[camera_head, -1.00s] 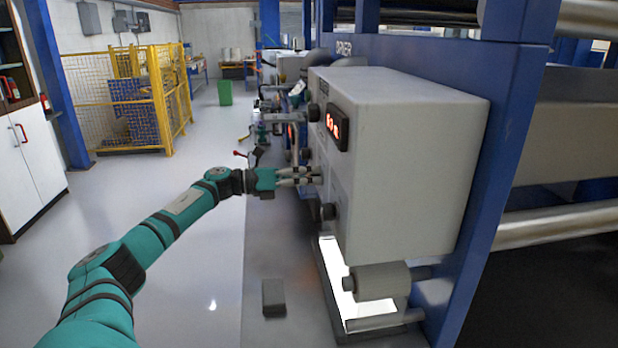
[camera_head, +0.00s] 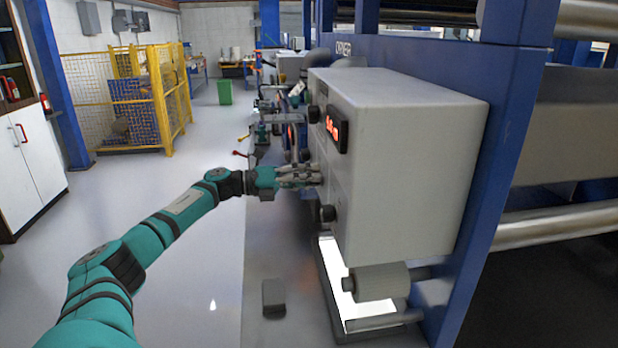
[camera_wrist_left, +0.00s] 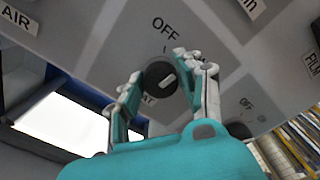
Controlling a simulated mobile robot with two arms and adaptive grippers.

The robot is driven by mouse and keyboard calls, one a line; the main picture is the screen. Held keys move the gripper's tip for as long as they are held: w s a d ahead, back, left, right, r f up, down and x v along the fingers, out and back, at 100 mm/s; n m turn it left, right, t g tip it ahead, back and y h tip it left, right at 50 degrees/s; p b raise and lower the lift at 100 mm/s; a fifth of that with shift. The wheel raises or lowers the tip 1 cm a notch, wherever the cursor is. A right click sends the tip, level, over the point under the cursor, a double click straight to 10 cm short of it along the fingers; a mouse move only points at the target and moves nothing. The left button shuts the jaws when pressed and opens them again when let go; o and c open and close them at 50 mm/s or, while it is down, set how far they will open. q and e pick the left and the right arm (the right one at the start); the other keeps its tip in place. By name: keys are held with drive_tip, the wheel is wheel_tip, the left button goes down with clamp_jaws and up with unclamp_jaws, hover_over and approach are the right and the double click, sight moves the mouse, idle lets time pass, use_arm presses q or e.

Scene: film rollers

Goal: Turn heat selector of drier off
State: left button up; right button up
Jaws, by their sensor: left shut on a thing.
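The drier box (camera_head: 410,150) is a large grey cabinet on the blue frame. In the left wrist view its panel shows a round black selector knob (camera_wrist_left: 158,84) with a white mark, which sits right of the knob's centre. "OFF" is printed above the knob with a short tick; a partly hidden label ending in "AT" is below. My left gripper (camera_head: 317,176) is at the box's left face. In the left wrist view its fingers (camera_wrist_left: 164,78) are on either side of the knob and shut on it. My right gripper is not in view.
A second black knob (camera_wrist_left: 239,130) with its own "OFF" label is at the lower right in the wrist view. A red lit display (camera_head: 337,129) is on the box. A roller (camera_head: 378,281) is below it. The floor on the left is clear up to the yellow cage (camera_head: 130,100).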

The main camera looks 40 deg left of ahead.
use_arm(q)
drive_tip(key=n+p, duration=0.1)
drive_tip(key=n, duration=0.2)
drive_tip(key=shift+r+n, duration=0.1)
drive_tip(key=shift+n, duration=0.2)
drive_tip(key=shift+n+p, duration=0.9)
drive_tip(key=shift+n, duration=1.1)
drive_tip(key=o, duration=1.1)
drive_tip(key=shift+a+f, duration=0.1)
drive_tip(key=shift+f, duration=0.1)
drive_tip(key=shift+o, duration=0.2)
drive_tip(key=shift+s, duration=0.1)
drive_tip(key=v, duration=1.2)
